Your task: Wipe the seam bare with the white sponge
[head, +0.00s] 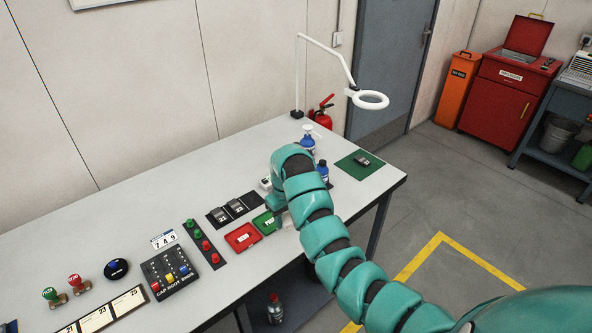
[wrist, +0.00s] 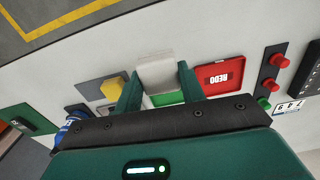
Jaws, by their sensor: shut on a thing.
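My gripper (wrist: 158,78) is shut on a pale white-grey block, which looks like the white sponge (wrist: 156,66), in the wrist view. The block is between the two green fingers, over or beside the green tray (wrist: 167,98); I cannot tell whether it touches anything. In the head view my arm hides most of the gripper beside the green tray (head: 266,222). A small dark metal piece (head: 364,160) lies on the green mat (head: 349,170) at the bench's right end. A seam is too small to make out.
A red REDO tray (wrist: 220,85) is beside the green one. A yellow block (wrist: 112,89) sits on a grey mat. Red and green buttons (head: 198,236) are left of the trays.

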